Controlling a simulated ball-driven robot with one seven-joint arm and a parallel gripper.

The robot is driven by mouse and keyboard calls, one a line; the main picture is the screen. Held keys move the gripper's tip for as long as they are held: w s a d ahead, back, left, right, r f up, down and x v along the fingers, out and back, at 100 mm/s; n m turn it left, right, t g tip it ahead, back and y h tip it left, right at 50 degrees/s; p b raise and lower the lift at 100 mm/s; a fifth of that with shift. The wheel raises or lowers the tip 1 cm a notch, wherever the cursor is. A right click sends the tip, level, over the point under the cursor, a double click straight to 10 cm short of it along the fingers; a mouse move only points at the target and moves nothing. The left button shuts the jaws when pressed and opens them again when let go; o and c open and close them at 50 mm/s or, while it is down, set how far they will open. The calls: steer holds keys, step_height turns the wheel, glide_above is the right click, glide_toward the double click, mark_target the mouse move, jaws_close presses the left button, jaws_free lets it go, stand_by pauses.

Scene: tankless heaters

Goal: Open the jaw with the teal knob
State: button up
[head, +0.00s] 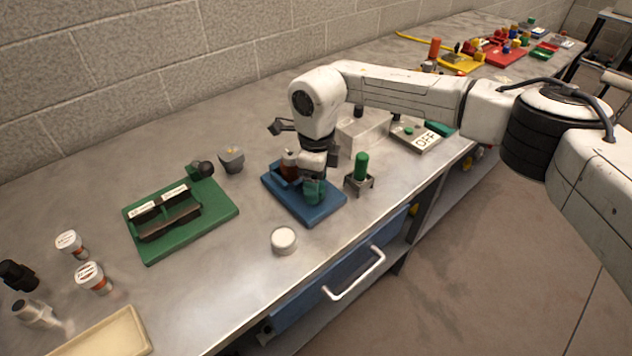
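A blue base (322,212) lies on the bench in the middle of the head view, with a dark upright part on its left half. The teal knob (314,192) shows at the base's right half, directly below my gripper (315,178). My gripper points down at the knob from above. Its fingers are dark, small and partly merged with the knob, so I cannot tell if they grip it. The arm hides part of the jaw, and its opening cannot be made out.
A green cylinder in a metal holder (361,168) stands close to the right. A white round cap (284,239) lies in front. A green base (222,212) with a black holder is at left. A clear block (362,128) and an OFF panel (418,141) stand behind right.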

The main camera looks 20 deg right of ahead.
step_height(320, 180, up, 10)
steer(key=b, duration=0.1)
stand_by(0.7)
